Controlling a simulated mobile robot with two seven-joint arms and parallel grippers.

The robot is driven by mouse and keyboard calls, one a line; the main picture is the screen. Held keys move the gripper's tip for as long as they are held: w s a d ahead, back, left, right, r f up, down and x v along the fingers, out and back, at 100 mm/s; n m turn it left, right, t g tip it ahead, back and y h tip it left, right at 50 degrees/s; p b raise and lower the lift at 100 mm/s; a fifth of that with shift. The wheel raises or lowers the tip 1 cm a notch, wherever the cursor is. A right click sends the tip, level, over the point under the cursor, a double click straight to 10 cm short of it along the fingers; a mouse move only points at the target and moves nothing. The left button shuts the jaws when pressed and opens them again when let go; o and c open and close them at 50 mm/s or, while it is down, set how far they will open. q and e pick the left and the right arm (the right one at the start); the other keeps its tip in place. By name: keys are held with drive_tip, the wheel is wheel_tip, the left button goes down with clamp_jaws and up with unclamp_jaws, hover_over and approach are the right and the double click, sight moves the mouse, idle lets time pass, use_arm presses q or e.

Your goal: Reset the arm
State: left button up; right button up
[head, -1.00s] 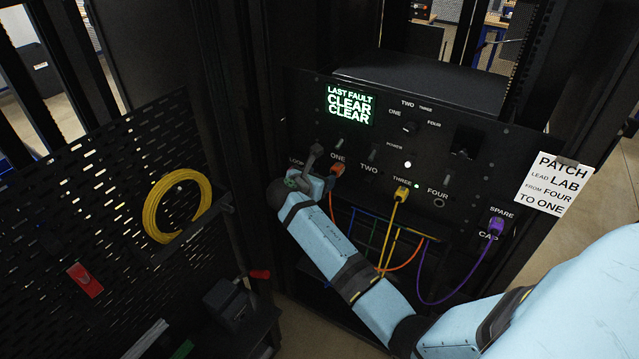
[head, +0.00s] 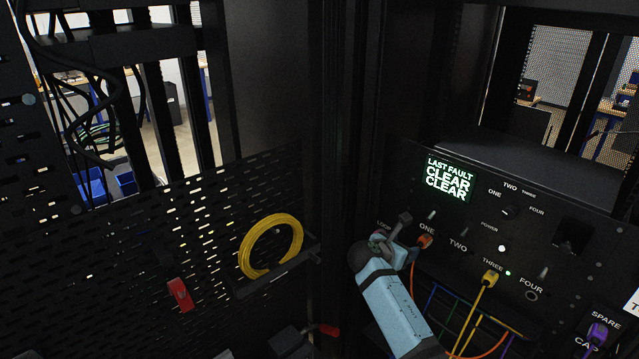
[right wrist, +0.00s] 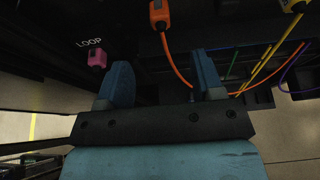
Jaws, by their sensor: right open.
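My right arm (head: 395,305), light blue, reaches up from the lower edge of the head view to the left side of the rack panel (head: 475,227). My right gripper (head: 399,233) is beside the LOOP label and the orange plug (head: 425,241) at port ONE. In the right wrist view the right gripper (right wrist: 160,82) has its two blue fingers apart with nothing between them. A pink plug (right wrist: 97,59) under LOOP is just left of the left finger; the orange plug (right wrist: 159,14) is above the gap. My left gripper is not in view.
A yellow plug (head: 490,278) is at port THREE and a purple plug (head: 597,333) at SPARE. Their cables hang below the panel. The display (head: 449,179) reads LAST FAULT CLEAR CLEAR. A perforated board (head: 130,260) at left holds a yellow cable coil (head: 245,262) and a red item (head: 180,294).

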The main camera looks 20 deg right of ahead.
drive_tip(key=s+a+f+m+t+y, duration=0.2)
drive_tip(key=s+a+f+m+y, duration=0.15)
drive_tip(key=s+a+f, duration=0.35)
drive_tip(key=s+a+f+m+t+y, duration=0.2)
drive_tip(key=s+a+f+m+y, duration=0.15)
drive_tip(key=s+f, duration=0.4)
drive_tip(key=s+a+f+m+y, duration=0.1)
drive_tip(key=s+a+m+y, duration=0.3)
drive_tip(key=s, duration=0.5)
drive_tip(key=s+a+f+m+t+y, duration=0.1)
drive_tip(key=s+a+f+m+y, duration=0.1)
drive_tip(key=s+a+m+y, duration=0.2)
drive_tip(key=s+a+m, duration=0.3)
drive_tip(key=s+m, duration=0.2)
drive_tip(key=shift+s+a+f+t, duration=0.15)
drive_tip(key=shift+s+t, duration=0.15)
drive_tip(key=shift+s, duration=0.05)
